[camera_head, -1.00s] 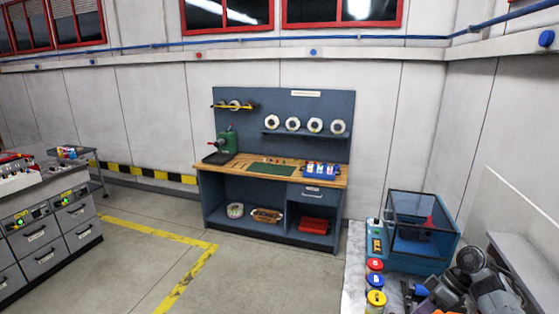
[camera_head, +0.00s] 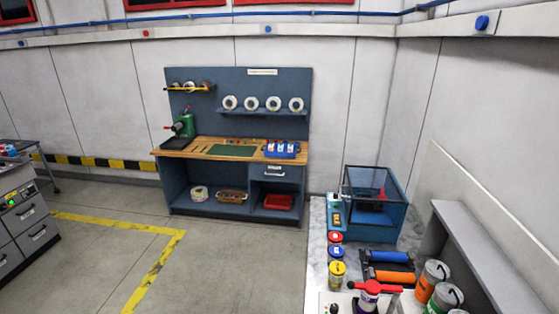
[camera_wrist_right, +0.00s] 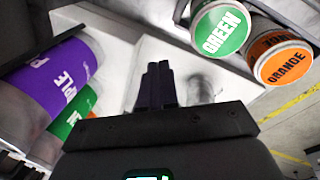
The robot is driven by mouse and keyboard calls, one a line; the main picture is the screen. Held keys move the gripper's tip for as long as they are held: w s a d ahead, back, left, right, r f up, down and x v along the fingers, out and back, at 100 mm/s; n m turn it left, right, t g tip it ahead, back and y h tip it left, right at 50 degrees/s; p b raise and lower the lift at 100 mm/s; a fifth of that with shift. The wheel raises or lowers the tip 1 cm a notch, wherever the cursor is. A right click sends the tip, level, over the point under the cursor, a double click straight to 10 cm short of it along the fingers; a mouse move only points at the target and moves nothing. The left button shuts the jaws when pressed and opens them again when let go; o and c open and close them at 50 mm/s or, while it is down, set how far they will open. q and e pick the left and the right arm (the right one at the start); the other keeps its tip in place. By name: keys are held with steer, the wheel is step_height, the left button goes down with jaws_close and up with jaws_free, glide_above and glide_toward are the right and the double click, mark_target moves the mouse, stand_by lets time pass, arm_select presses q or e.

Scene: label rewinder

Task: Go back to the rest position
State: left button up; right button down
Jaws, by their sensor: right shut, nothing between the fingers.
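My right gripper (camera_wrist_right: 158,75) shows in the right wrist view, with its two dark fingers together and nothing between them. It points at a pale surface and touches no can that I can see. A can marked GREEN (camera_wrist_right: 221,28) and a can marked ORANGE (camera_wrist_right: 281,55) are at the upper right of that view. A purple can (camera_wrist_right: 58,77) lies along the left side of the picture. Neither gripper shows in the head view now.
In the head view, a bench at the lower right holds a blue glass-walled box (camera_head: 371,205), coloured jars (camera_head: 337,270), an orange-handled tool (camera_head: 390,276) and cans (camera_head: 432,274). A blue workbench (camera_head: 238,120) stands by the wall. Floor (camera_head: 235,265) between is clear.

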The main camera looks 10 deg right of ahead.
arm_select(q)
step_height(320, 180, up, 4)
steer(key=p, duration=0.3)
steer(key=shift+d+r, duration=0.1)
arm_select(e)
steer(key=s+a+r+t+y, duration=0.1)
steer(key=s+a+r, duration=0.4)
steer(key=s+a, duration=0.5)
steer(key=s+a+r+t+y, duration=0.1)
steer(key=s+a+r, duration=0.4)
steer(key=s+a, duration=0.6)
steer(key=shift+a+r+m+t, duration=0.15)
steer(key=shift+a+m+t, duration=0.05)
steer(key=shift+m+t, duration=0.2)
steer(key=shift+w, duration=0.1)
